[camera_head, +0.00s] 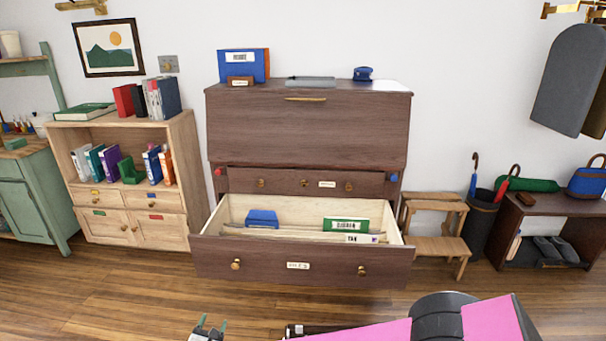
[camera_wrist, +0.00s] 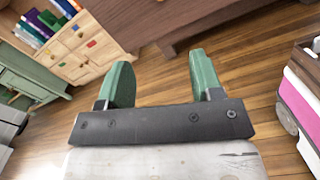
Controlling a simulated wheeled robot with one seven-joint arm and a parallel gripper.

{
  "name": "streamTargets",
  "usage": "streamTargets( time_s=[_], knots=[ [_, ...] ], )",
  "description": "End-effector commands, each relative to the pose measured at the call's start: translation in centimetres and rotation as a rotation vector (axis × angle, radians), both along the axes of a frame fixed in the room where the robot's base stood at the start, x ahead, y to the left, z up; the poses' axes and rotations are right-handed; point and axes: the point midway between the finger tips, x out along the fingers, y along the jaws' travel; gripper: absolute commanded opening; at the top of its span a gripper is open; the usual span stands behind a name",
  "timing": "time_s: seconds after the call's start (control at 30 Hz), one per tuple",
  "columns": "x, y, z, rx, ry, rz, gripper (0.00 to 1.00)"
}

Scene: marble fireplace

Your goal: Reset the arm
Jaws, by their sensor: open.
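My gripper (camera_head: 209,328) is at the bottom edge of the head view, low in front of the dark wooden cabinet. In the wrist view my gripper (camera_wrist: 158,84) shows two green fingers spread wide apart, with bare wooden floor between and beyond them. Nothing is held. Part of my arm lies along the bottom of the head view. The cabinet's open drawer (camera_head: 297,265) is beyond my gripper, apart from it.
The drawer holds a blue item (camera_head: 262,218) and a green folder (camera_head: 346,224). A light wooden bookcase (camera_head: 186,140) stands left, a wooden step stool (camera_head: 437,244) and a dark bench (camera_head: 540,218) right. The floor (camera_head: 120,295) before the cabinet is clear.

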Motion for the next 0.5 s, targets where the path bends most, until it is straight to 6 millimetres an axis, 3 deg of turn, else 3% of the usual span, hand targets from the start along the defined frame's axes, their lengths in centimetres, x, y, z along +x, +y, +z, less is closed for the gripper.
streamTargets(
  time_s=[0.5],
  knots=[
    [4.0, -4.3, 0.5, 0.108, 0.078, -0.168, 0.60]
  ],
)
